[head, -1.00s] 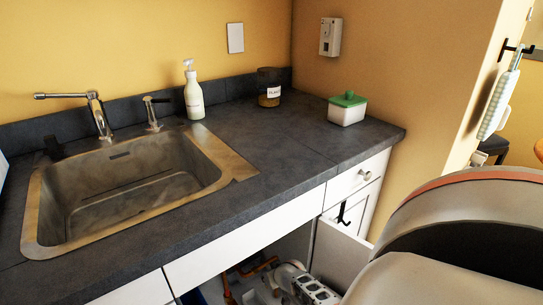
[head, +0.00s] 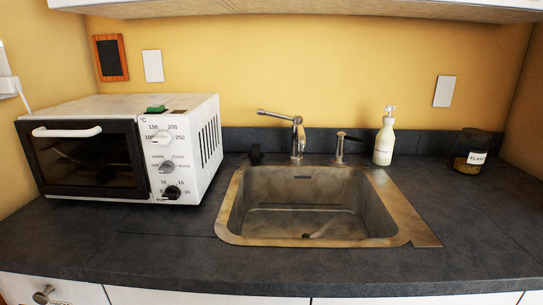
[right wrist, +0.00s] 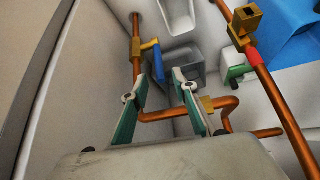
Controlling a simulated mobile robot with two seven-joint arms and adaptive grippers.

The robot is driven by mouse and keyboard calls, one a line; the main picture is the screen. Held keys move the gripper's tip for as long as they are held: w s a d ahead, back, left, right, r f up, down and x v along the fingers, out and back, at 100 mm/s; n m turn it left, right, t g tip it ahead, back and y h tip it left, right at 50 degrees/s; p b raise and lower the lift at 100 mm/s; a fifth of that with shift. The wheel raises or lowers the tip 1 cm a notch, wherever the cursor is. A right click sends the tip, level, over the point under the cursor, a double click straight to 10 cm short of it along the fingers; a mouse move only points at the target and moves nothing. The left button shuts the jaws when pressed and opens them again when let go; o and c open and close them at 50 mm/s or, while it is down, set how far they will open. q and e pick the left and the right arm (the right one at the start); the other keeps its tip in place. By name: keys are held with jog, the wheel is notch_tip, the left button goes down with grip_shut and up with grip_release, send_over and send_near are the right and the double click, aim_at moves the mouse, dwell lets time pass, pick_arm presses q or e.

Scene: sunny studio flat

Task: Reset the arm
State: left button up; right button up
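My right gripper (right wrist: 160,92) shows in the right wrist view with its two green-lined fingers apart and nothing between them. It is inside the cabinet space with copper pipes (right wrist: 285,115) beyond and around the fingertips. A valve with a blue handle (right wrist: 159,62) lies just past the left finger; I cannot tell whether they touch. My left gripper is in neither view, and neither arm shows in the head view.
The head view shows a dark counter (head: 150,245) with a sink (head: 232,205), a toaster oven (head: 205,150), a soap bottle (head: 384,142) and a jar (head: 472,152). In the right wrist view, a blue object (right wrist: 285,35) and a pale panel (right wrist: 45,75) flank the gripper.

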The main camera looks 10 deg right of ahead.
pick_arm(q)
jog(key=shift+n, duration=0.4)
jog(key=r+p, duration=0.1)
jog(key=p, duration=0.2)
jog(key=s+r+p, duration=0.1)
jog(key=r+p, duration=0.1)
jog(key=p, duration=0.2)
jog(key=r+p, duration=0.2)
jog(key=p, duration=0.1)
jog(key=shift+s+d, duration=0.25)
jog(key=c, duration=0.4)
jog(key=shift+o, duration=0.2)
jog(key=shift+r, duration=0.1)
pick_arm(e)
jog(key=s+a+r+n+t+y, duration=0.1)
jog(key=s+a+r+n+y, duration=0.1)
jog(key=s+a+r, duration=0.4)
jog(key=s+a+r+n+t+y, duration=0.1)
jog(key=s+a+r+n, duration=0.3)
jog(key=a, duration=1.1)
jog(key=s+a+r+n+t+y, duration=0.2)
jog(key=s+a+r+n, duration=0.1)
jog(key=s+a+r, duration=0.7)
notch_tip(320, 180, up, 5)
jog(key=shift+s+a+f+y, duration=0.2)
jog(key=shift+s+a+y, duration=0.1)
jog(key=shift+a, duration=0.3)
